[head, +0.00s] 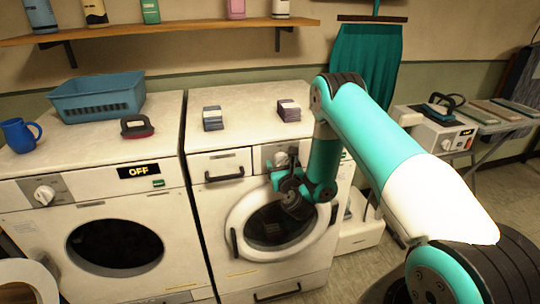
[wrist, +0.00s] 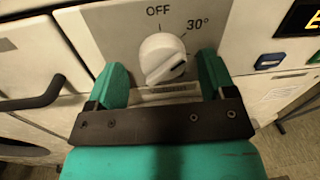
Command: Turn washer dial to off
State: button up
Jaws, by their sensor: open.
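The white dial (wrist: 162,57) is on the grey panel of the right-hand machine (head: 232,182). A dark mark on the dial faces lower right, away from the OFF label (wrist: 158,10) above it and below the 30° label (wrist: 198,25). My gripper (wrist: 163,66) is open, one green finger on each side of the dial. Whether the fingers touch it I cannot tell. In the head view my gripper (head: 284,174) is at the panel and partly hides the dial (head: 281,159). The machine's display (wrist: 300,16) is cut off at the wrist view's edge.
The left-hand machine (head: 100,205) has its own dial (head: 44,194) and a display reading OFF (head: 139,171). A drawer handle (wrist: 35,95) is left of my gripper, and a round door (head: 270,228) is below. A blue button (wrist: 270,61) is to the right.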

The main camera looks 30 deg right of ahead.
jog(key=shift+w+d, duration=0.4)
jog(key=shift+w, duration=0.2)
jog(key=c, duration=0.9)
jog(key=shift+f+n+b, duration=0.15)
jog(key=shift+n+b, duration=0.25)
jog(key=shift+b, duration=0.1)
jog(key=shift+f+n+b, duration=0.1)
jog(key=shift+n+b, duration=0.5)
jog(key=shift+b, duration=0.15)
jog(key=n+b, duration=0.2)
jog(key=shift+a+n, duration=0.1)
jog(key=shift+n, duration=0.2)
jog(key=n+b, duration=0.4)
jog(key=n, duration=0.1)
jog(key=shift+n+t, duration=0.3)
jog(key=shift+t, duration=0.1)
